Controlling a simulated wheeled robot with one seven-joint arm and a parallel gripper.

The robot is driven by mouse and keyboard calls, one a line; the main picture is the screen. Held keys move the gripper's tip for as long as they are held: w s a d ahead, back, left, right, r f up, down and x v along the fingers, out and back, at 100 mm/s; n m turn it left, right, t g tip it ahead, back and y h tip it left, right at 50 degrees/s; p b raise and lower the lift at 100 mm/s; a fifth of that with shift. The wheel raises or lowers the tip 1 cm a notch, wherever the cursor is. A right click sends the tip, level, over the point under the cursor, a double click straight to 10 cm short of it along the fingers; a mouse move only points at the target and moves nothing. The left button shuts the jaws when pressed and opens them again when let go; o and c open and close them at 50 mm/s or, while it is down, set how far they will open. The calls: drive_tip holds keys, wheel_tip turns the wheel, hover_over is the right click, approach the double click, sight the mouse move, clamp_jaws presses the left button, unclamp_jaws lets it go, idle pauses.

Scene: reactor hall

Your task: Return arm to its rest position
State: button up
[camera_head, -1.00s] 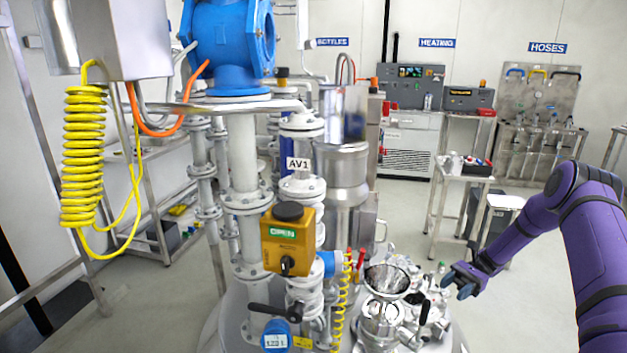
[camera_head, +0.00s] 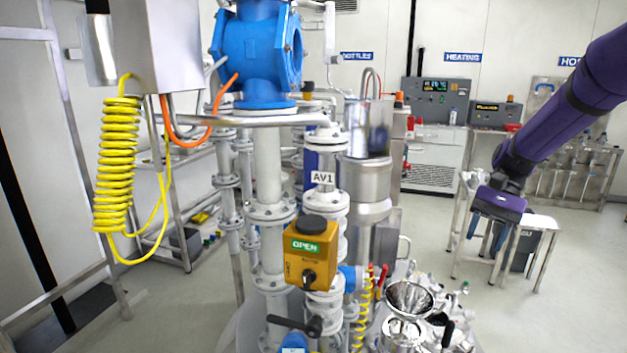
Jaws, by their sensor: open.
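My gripper (camera_head: 487,235) hangs from my purple arm at the right, with its fingers pointing down. It is open and nothing shows between the fingers. It is in front of a steel side table, to the right of and above the cluster of steel fittings with a funnel (camera_head: 409,299). It is apart from the fittings. My arm comes in from the upper right edge.
The reactor's pipes and the yellow valve actuator (camera_head: 310,252) stand in the centre. A yellow coiled hose (camera_head: 115,165) hangs at the left. A steel side table (camera_head: 540,222) stands behind my gripper. The floor (camera_head: 560,305) at the lower right is clear.

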drive_tip(key=s+a+r+n+t+h, duration=0.3)
drive_tip(key=s+a+r+t+h, duration=0.1)
drive_tip(key=s+r, duration=0.65)
drive_tip(key=s+a+r+n+t+h, duration=0.1)
drive_tip(key=s+t, duration=0.5)
drive_tip(key=s, duration=0.8)
drive_tip(key=shift+s+r+n+t+h, duration=0.35)
drive_tip(key=shift+r+n, duration=0.4)
drive_tip(key=shift+n, duration=0.65)
drive_tip(key=shift+o, duration=0.4)
